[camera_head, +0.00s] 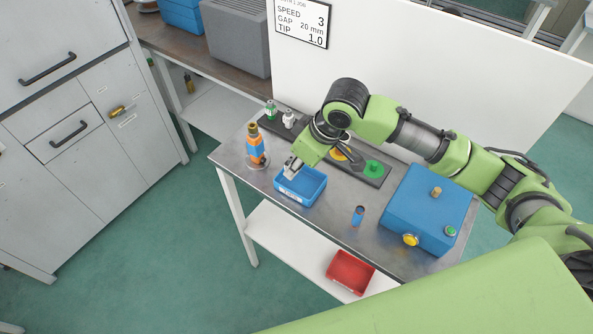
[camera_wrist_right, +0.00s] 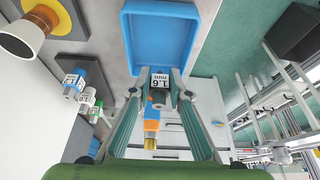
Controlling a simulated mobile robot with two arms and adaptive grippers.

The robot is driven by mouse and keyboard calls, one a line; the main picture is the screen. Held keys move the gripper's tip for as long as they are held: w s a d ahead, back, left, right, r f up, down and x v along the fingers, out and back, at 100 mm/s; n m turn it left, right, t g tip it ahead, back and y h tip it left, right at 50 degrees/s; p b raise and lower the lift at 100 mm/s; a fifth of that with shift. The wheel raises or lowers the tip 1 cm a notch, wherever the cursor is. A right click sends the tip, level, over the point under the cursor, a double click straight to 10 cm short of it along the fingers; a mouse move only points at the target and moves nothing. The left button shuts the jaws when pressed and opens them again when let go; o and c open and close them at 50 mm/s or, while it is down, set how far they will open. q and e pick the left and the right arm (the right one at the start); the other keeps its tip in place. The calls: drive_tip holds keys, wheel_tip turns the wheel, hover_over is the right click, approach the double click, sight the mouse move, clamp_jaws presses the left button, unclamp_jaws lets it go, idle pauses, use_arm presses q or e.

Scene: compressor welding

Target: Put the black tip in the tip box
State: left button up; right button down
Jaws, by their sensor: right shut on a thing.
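The black tip (camera_wrist_right: 160,79), with a white label reading 1.6 mm, is between the fingers of my right gripper (camera_wrist_right: 159,77) in the wrist view. That gripper is shut on it. In the head view my right gripper (camera_head: 290,172) points down at the left part of the blue tip box (camera_head: 312,194), and I cannot make out the tip there. The tip box (camera_wrist_right: 160,12) also shows in the wrist view, just past the fingertips. How far the tip is above the box floor is hard to tell. My left gripper is not in view.
A blue and orange torch (camera_head: 256,148) stands left of the box. Green (camera_head: 271,108) and white (camera_head: 289,118) tips stand behind. A small blue cylinder (camera_head: 358,214) and a large blue unit (camera_head: 425,207) are to the right. A red bin (camera_head: 351,272) sits on the lower shelf.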

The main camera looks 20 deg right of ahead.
sight(296, 182)
drive_tip(key=f, duration=0.1)
drive_tip(key=f+p, duration=0.1)
drive_tip(key=f, duration=0.1)
drive_tip(key=shift+w+d, duration=0.1)
drive_tip(key=shift+w, duration=0.15)
drive_tip(key=shift+f, duration=0.35)
drive_tip(key=shift+f, duration=0.1)
drive_tip(key=c, duration=1.9)
unclamp_jaws()
drive_tip(key=b+v, duration=0.1)
drive_tip(key=v, duration=1.1)
